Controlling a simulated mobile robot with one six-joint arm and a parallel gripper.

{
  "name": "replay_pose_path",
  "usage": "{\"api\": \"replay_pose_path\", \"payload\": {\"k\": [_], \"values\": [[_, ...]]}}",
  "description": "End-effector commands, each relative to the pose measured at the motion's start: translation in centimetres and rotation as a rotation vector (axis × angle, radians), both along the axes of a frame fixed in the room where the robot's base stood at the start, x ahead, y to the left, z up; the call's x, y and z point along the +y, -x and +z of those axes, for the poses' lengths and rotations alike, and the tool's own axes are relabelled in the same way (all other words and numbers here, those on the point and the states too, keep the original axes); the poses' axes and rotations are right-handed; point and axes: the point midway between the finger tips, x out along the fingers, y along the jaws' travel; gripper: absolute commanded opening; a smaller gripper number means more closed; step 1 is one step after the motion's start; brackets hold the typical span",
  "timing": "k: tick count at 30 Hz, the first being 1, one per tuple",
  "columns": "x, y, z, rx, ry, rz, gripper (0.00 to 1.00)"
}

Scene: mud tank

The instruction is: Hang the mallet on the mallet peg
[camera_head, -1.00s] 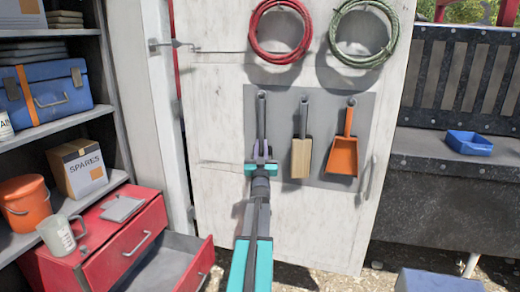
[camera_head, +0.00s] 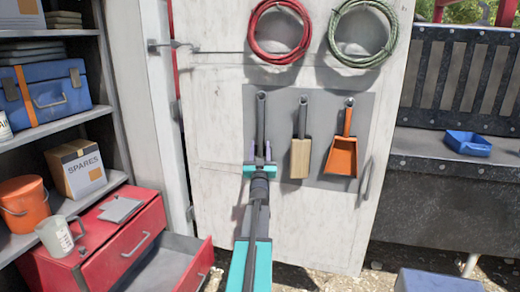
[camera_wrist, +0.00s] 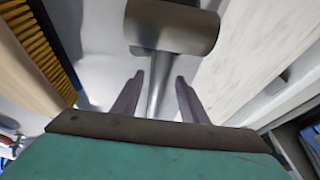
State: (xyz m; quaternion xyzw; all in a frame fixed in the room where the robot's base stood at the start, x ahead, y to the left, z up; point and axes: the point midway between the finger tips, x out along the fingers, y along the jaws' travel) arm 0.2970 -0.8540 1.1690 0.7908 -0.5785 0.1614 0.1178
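The mallet (camera_head: 261,118) hangs upright against the grey panel (camera_head: 333,172) on the white door, with the top of its grey handle at the left peg (camera_head: 262,95). My gripper (camera_head: 260,154) is in front of its lower part and hides the head there. In the wrist view, the mallet's grey cylindrical head (camera_wrist: 172,27) shows beyond the fingertips. My gripper (camera_wrist: 159,78) is open there, one finger on each side of the handle, with gaps between fingers and handle.
A wooden brush (camera_head: 300,158) and an orange dustpan (camera_head: 342,155) hang just right of the mallet. Red (camera_head: 254,36) and green (camera_head: 334,35) hose coils hang above. A red drawer cabinet (camera_head: 115,245) with an open drawer stands at lower left, by shelves.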

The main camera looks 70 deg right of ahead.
Motion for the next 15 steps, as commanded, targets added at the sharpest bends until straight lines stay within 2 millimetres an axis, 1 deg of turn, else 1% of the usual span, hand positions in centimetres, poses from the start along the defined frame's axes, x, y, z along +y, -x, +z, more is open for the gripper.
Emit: {"api": "replay_pose_path", "payload": {"k": [15], "values": [[4.2,1.4,-1.9,0.000,0.001,0.000,0.40]]}}
